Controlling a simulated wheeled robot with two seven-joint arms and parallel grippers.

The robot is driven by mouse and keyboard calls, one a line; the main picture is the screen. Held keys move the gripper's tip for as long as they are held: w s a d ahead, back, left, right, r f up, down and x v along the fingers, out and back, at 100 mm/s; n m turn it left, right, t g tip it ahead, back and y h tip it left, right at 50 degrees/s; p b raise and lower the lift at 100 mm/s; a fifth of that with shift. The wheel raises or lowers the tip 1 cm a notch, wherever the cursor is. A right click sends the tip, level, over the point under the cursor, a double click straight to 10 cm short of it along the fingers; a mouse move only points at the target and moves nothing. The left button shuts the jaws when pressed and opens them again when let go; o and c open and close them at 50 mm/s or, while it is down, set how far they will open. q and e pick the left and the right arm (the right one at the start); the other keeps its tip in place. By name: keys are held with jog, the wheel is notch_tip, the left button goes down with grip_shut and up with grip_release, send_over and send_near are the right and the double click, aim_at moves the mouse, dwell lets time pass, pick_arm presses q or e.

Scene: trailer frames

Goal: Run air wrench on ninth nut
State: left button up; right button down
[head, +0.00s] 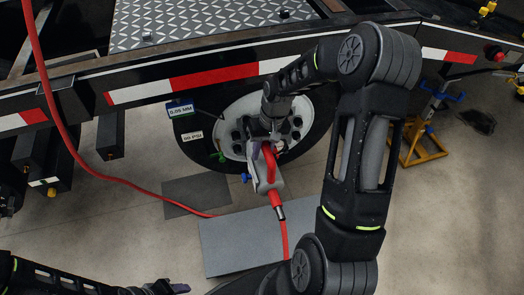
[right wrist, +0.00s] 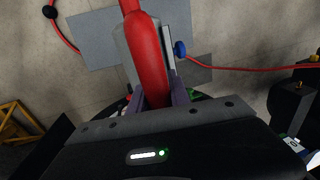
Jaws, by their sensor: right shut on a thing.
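The air wrench (head: 267,174), grey with a red handle, is at the white wheel hub in the head view. A red hose hangs from its lower end. My right gripper (head: 268,136) is shut on the air wrench; the red handle (right wrist: 147,50) fills the middle of the right wrist view. The wheel (head: 236,133) has a black tire and a white rim with dark holes. The ninth nut cannot be made out, as the wrench and gripper cover part of the hub. My left gripper (head: 165,288) is at the bottom left edge, away from the wheel, its jaws unclear.
The trailer's side rail (head: 215,77) with red and white tape runs above the wheel. A red hose (head: 62,120) hangs down at left and crosses the floor. Grey mats (head: 228,240) lie below the wheel. A yellow jack stand (head: 421,142) stands at right.

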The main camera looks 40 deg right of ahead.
jog(key=shift+w+d+r, duration=0.1)
jog(key=shift+w+d, duration=0.15)
jog(key=shift+w, duration=0.45)
jog(key=shift+w+d+r, duration=0.1)
jog(key=shift+w+d, duration=0.15)
jog(key=shift+w, duration=0.5)
jog(key=shift+w+d, duration=0.25)
jog(key=shift+w, duration=0.45)
dwell(3.0)
jog(key=shift+s, duration=0.15)
jog(key=shift+s+a+f, duration=0.1)
jog(key=shift+s+a, duration=0.3)
jog(key=shift+s, duration=0.75)
jog(key=shift+s+a+r, duration=0.1)
jog(key=shift+s+a, duration=0.35)
jog(key=shift+s, duration=0.7)
jog(key=shift+s+a+f, duration=0.1)
jog(key=shift+s+a, duration=0.3)
jog(key=shift+s, duration=0.75)
